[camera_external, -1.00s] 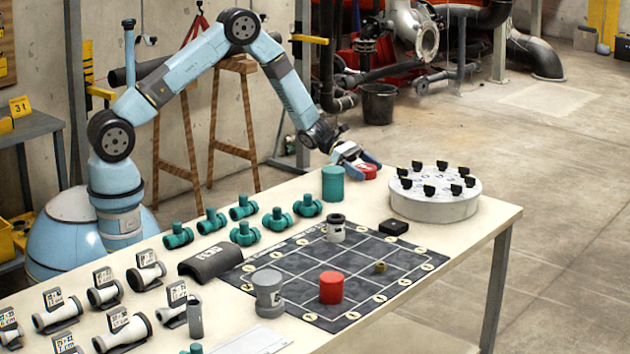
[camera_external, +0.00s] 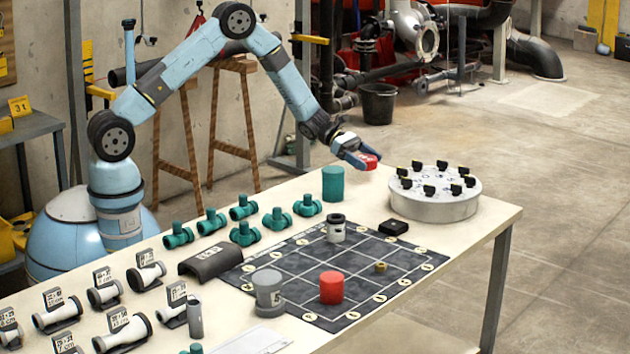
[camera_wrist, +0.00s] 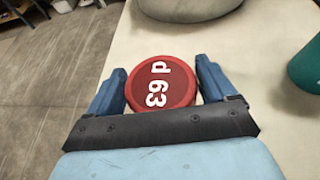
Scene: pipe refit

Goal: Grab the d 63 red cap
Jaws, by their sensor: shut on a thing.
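The d 63 red cap (camera_wrist: 161,83) is round and red with white "d 63" lettering on its face. It sits between the two blue fingers of my gripper (camera_wrist: 161,88) in the wrist view. My gripper (camera_external: 366,160) is shut on the cap. In the external view the cap (camera_external: 369,160) shows as a small red disc at the fingertips, above the far edge of the table and apart from its top.
A teal cylinder (camera_external: 333,184) stands just left of my gripper. A round pale stand (camera_external: 434,200) with black clips is to the right. A gridded dark mat (camera_external: 310,262) bears a red cylinder (camera_external: 331,287) and grey parts.

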